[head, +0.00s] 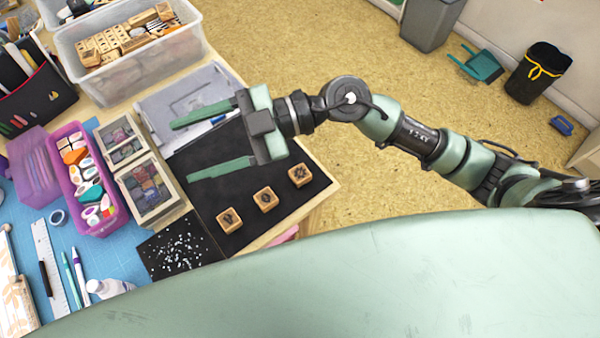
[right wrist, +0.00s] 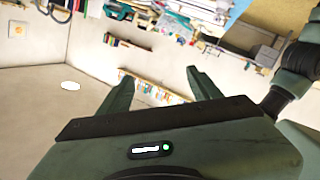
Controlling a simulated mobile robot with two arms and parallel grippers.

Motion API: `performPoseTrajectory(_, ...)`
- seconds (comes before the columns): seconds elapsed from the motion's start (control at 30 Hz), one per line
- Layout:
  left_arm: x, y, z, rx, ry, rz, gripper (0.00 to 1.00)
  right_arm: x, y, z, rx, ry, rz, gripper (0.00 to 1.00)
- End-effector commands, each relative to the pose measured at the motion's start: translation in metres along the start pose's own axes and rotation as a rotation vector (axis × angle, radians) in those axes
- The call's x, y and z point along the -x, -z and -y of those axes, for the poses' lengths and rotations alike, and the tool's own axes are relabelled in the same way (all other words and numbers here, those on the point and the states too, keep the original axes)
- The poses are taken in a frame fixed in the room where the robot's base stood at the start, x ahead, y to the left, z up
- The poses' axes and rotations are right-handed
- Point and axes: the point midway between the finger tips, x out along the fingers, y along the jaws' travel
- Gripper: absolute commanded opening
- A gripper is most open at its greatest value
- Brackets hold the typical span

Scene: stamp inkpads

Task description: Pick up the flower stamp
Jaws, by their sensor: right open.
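Three small wooden stamps with dark designs on top sit in a slanted row on a black mat (head: 235,243): a left one (head: 229,220), a middle one (head: 265,198) and a right one (head: 299,175). The designs are too small to tell which is the flower. My right gripper (head: 181,151) is open and empty, above the far part of the mat, its fingers pointing left, apart from the stamps. In the right wrist view its open fingers (right wrist: 160,72) point toward walls and shelves; no stamp shows there. My left gripper is not in view.
Left of the mat stand inkpad boxes (head: 147,190) and a purple basket (head: 83,180). A dark speckled sheet (head: 180,248) lies in front. A clear bin (head: 128,65) of wooden blocks stands at the back. The mat around the stamps is clear.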

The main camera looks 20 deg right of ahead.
Motion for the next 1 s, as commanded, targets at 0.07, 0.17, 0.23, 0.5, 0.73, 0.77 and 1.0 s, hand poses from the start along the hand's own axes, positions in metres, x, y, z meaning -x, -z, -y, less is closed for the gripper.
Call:
performPoseTrajectory(0.07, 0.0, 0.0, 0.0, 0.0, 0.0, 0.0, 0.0, 0.016, -0.042, 0.025, -0.023, 0.186, 0.188, 0.64)
performPoseTrajectory(0.17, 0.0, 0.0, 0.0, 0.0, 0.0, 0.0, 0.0, 0.056, -0.096, 0.048, -0.091, 0.361, 0.463, 0.64)
performPoseTrajectory(0.23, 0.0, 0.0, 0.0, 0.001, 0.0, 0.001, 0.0, 0.09, -0.126, 0.055, -0.144, 0.435, 0.651, 0.64)
performPoseTrajectory(0.5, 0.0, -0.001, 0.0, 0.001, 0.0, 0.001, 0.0, 0.177, -0.172, 0.056, -0.276, 0.503, 1.059, 0.64)
performPoseTrajectory(0.73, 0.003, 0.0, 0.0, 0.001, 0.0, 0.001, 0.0, 0.172, -0.19, 0.069, -0.286, 0.508, 1.075, 0.64)
performPoseTrajectory(0.77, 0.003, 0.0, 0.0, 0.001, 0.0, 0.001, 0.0, 0.17, -0.192, 0.07, -0.285, 0.507, 1.074, 0.64)
performPoseTrajectory(1.0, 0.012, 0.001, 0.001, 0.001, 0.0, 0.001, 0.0, 0.155, -0.216, 0.088, -0.285, 0.508, 1.072, 0.64)
